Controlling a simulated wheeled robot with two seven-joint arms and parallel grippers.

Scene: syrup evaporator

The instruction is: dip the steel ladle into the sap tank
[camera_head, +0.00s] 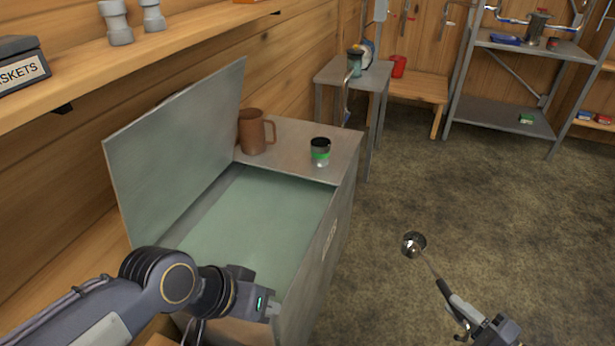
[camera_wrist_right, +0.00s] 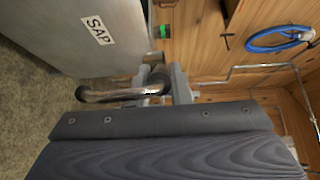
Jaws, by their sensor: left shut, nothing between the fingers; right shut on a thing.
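The sap tank (camera_head: 319,262) is a grey metal box whose lid (camera_head: 178,150) stands open toward the wall. Pale green liquid shows inside. Its side with the SAP label is at the upper left of the right wrist view (camera_wrist_right: 70,45). The steel ladle (camera_head: 414,244) has its bowl over the floor, to the right of the tank and apart from it. My right gripper (camera_head: 468,322) is shut on the ladle's handle. A shiny curved metal piece (camera_wrist_right: 110,94) shows at the fingers (camera_wrist_right: 157,82) in the wrist view. My left gripper (camera_head: 272,306) is shut and empty by the tank's near edge.
A brown mug (camera_head: 254,131) and a small jar with a green band (camera_head: 320,152) stand on the tank's fixed top. A side table (camera_head: 345,75), a wooden bench (camera_head: 415,88) and metal shelves (camera_head: 500,115) are behind. The floor (camera_head: 440,180) right of the tank is clear.

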